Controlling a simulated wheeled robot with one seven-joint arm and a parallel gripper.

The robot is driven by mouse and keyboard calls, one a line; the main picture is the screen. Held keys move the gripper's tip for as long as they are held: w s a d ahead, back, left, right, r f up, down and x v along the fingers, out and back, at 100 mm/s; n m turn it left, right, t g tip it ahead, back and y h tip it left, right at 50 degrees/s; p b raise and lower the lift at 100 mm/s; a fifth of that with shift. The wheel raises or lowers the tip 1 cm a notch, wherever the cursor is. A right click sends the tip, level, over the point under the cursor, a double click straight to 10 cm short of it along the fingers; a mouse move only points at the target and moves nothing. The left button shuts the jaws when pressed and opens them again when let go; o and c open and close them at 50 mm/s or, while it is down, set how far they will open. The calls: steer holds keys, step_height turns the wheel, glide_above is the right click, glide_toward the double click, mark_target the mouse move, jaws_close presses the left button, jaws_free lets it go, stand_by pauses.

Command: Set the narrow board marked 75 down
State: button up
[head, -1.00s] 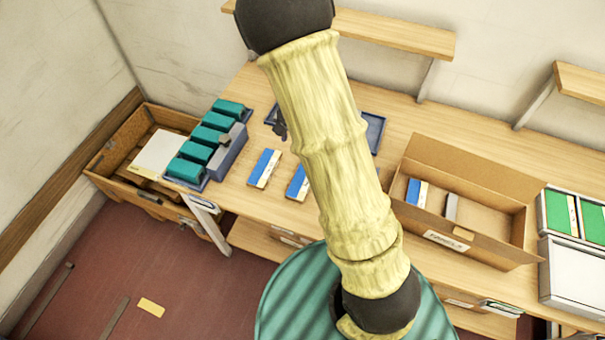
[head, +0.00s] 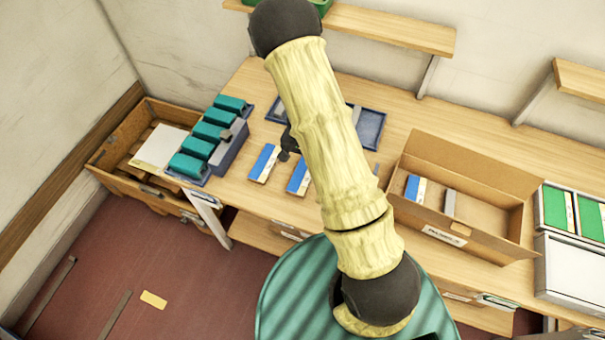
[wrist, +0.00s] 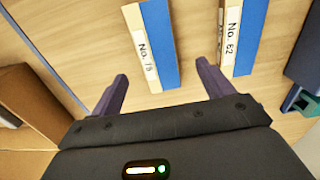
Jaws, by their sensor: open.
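The narrow board marked 75 (wrist: 151,45), blue with a white label strip, lies on the wooden bench; its label reads No. 75, though small. It appears to be the right one of two blue-and-white boards in the head view (head: 298,178). A board marked No. 62 (wrist: 242,35) lies beside it, with bare bench between; it also shows in the head view (head: 264,163). My gripper (wrist: 160,82) is open and empty, and the near end of board 75 shows between its fingertips. Contact cannot be told. In the head view my arm hides most of the gripper.
A cardboard box (head: 480,240) holding boards stands to the right. A dark blue tray (head: 371,128) lies behind my arm. Shelves (head: 400,32) overhang the back. Bare bench lies around the boards.

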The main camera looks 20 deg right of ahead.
mark_target(303, 175)
steer(key=shift+f, duration=0.5)
steer(key=shift+w, duration=0.1)
steer(key=shift+s+d+f+p, duration=0.2)
steer(key=shift+f+p, duration=0.1)
steer(key=shift+f, duration=0.1)
steer(key=shift+s+a+f+p, duration=0.15)
steer(key=shift+f+p, duration=0.5)
steer(key=shift+f, duration=1.55)
steer(key=c, duration=1.2)
steer(key=shift+o, duration=0.2)
